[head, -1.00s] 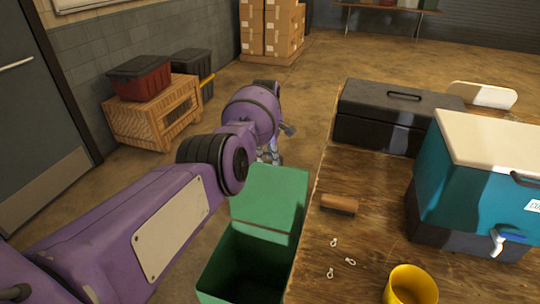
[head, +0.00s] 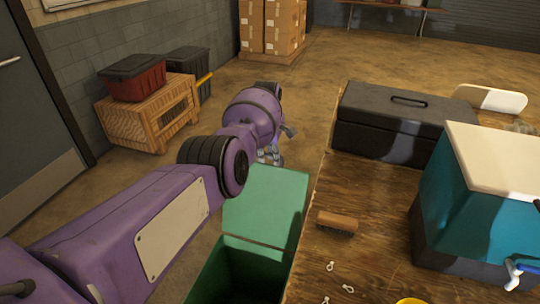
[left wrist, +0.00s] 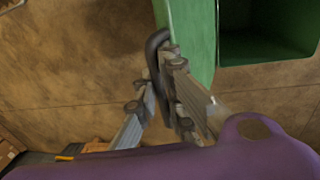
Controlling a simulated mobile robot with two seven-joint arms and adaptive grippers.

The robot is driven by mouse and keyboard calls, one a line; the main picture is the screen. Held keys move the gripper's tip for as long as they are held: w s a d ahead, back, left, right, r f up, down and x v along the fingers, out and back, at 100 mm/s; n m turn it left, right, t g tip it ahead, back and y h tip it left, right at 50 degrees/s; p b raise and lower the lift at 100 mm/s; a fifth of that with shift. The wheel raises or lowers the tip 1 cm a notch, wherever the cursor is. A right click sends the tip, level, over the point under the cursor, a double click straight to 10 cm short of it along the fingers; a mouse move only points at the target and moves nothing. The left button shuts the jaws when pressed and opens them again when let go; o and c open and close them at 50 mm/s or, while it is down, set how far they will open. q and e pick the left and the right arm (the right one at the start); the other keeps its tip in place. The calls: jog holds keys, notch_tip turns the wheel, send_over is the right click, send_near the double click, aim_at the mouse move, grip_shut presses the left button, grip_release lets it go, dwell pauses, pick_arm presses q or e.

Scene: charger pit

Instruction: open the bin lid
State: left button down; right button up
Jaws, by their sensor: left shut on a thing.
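The green bin stands beside the left edge of the wooden table, its dark inside (head: 245,272) showing. Its green lid (head: 265,206) is swung up and back, away from the opening. In the left wrist view the lid (left wrist: 192,32) shows beside the bin's open mouth (left wrist: 268,28). My left gripper (head: 270,155) is at the far edge of the lid, partly hidden by my arm. In the left wrist view my left gripper (left wrist: 165,90) is shut on the lid's dark curved handle (left wrist: 154,58). My right gripper is not in view.
On the table (head: 370,200) are a black toolbox (head: 395,125), a teal cooler (head: 480,190), a brown brush (head: 337,221) and small metal pieces. A wooden crate (head: 145,120) with a red and black tote (head: 137,78) stands by the wall. Floor is bare beyond the bin.

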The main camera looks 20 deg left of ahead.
pick_arm(q)
jog(key=shift+s+d, duration=0.1)
jog(key=shift+d, duration=0.05)
jog(key=c, duration=1.9)
grip_release()
jog(key=shift+c, duration=0.2)
jog(key=shift+o, duration=0.5)
jog(key=shift+f, duration=0.1)
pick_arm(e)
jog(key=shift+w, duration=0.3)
pick_arm(q)
notch_tip(320, 180, up, 12)
jog(key=s, duration=0.1)
jog(key=shift+s+r, duration=0.2)
jog(key=shift+s, duration=0.1)
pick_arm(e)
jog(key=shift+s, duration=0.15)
